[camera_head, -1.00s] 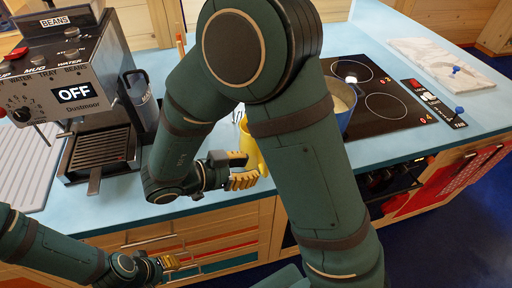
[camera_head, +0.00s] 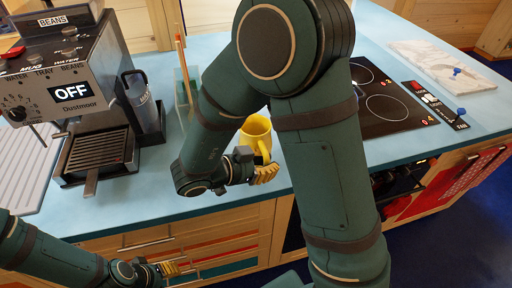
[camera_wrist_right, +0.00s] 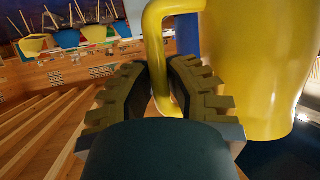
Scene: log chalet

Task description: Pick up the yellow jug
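The yellow jug (camera_head: 257,134) stands upright on the blue counter, partly behind my right arm. In the right wrist view its body (camera_wrist_right: 262,60) fills the upper right and its handle (camera_wrist_right: 154,45) passes between my fingers. My right gripper (camera_head: 266,172) is at the jug's near side. In the wrist view my right gripper (camera_wrist_right: 160,85) has one finger on each side of the handle, with little gap; whether they clamp it is unclear. My left gripper (camera_head: 172,269) is low at the left, away from the jug, its opening too small to judge.
A teal utensil holder (camera_head: 186,90) is behind my right arm. The black hob (camera_head: 385,100) and a marble board (camera_head: 440,62) lie right. The counter's front edge runs close below the jug.

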